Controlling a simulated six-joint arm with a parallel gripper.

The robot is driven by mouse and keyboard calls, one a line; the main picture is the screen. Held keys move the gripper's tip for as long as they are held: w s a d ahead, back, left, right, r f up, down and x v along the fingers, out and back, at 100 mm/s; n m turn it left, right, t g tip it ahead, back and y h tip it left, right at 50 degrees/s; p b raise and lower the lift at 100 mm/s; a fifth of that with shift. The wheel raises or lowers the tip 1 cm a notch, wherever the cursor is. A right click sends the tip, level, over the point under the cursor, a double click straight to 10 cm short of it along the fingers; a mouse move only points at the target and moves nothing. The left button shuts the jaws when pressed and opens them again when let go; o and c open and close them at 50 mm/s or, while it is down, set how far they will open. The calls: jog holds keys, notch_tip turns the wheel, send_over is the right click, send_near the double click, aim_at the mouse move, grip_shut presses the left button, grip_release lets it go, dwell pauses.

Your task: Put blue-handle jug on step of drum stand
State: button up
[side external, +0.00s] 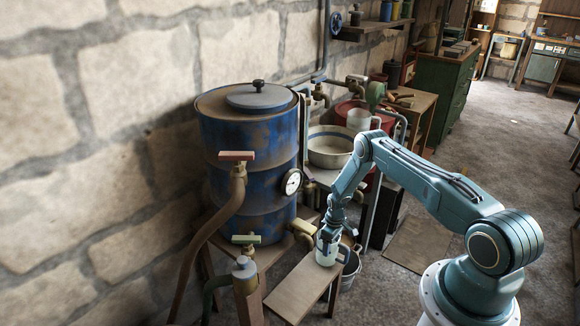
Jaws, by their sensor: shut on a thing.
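My gripper (330,236) is shut on a small pale jug (326,254), holding it upright from above. The fingers cover its top, and the handle's colour is hard to make out at this size. The jug is at the far right end of a wooden step board (298,290) in front of the drum stand (262,256). Its base appears at the board's surface, but I cannot tell whether it touches. A blue drum (240,160) with a grey lid and a round gauge stands on the stand.
A metal bucket (350,266) stands right behind the jug. A brown pipe (207,240) and brass valves crowd the drum's front. A white basin (330,148) and a pale jug (358,120) are behind. The near part of the board is bare.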

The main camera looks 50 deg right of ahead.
jog(key=shift+f, duration=0.15)
jog(key=o, duration=1)
notch_tip(320, 180, up, 14)
dwell(0.5)
jog(key=shift+f, duration=0.1)
dwell(0.4)
